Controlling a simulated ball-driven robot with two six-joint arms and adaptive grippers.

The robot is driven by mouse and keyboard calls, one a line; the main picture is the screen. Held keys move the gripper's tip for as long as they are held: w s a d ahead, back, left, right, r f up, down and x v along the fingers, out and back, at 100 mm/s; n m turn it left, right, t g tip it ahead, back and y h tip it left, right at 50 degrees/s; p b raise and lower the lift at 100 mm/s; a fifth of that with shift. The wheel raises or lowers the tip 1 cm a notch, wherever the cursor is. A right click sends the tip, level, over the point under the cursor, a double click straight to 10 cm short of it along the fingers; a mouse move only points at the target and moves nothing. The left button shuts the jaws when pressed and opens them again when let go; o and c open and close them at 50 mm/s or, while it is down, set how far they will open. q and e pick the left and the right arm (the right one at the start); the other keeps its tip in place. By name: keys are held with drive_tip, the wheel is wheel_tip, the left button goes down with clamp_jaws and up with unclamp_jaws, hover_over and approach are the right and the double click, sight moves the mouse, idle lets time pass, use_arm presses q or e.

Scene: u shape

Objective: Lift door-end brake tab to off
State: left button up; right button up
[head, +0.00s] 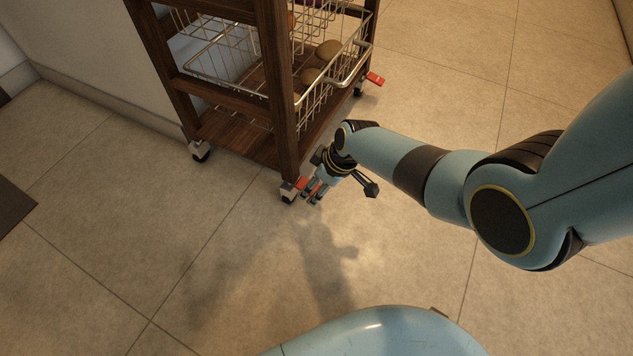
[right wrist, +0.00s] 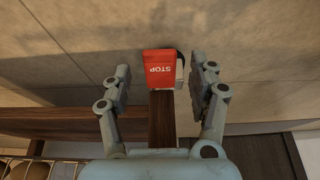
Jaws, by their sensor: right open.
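A red brake tab (head: 301,183) sits on the near caster (head: 289,196) of a dark wooden cart (head: 283,110). In the right wrist view the red tab (right wrist: 159,66) is marked STOP and shows between my fingers. My right gripper (head: 312,196) is open and low by that caster, just right of the tab. In the right wrist view the gripper (right wrist: 163,75) has a finger on each side of the tab, with gaps visible; contact is not seen. A second red tab (head: 375,78) is on the caster at the cart's right. My left gripper is not in view.
The cart holds wire baskets (head: 329,82) with round brown items (head: 328,50). A pale wall (head: 90,60) stands behind it at left. Another caster (head: 200,150) is at the cart's left corner. Tiled floor in front (head: 230,270) is clear.

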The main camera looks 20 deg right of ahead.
drive_tip(key=v, duration=1.2)
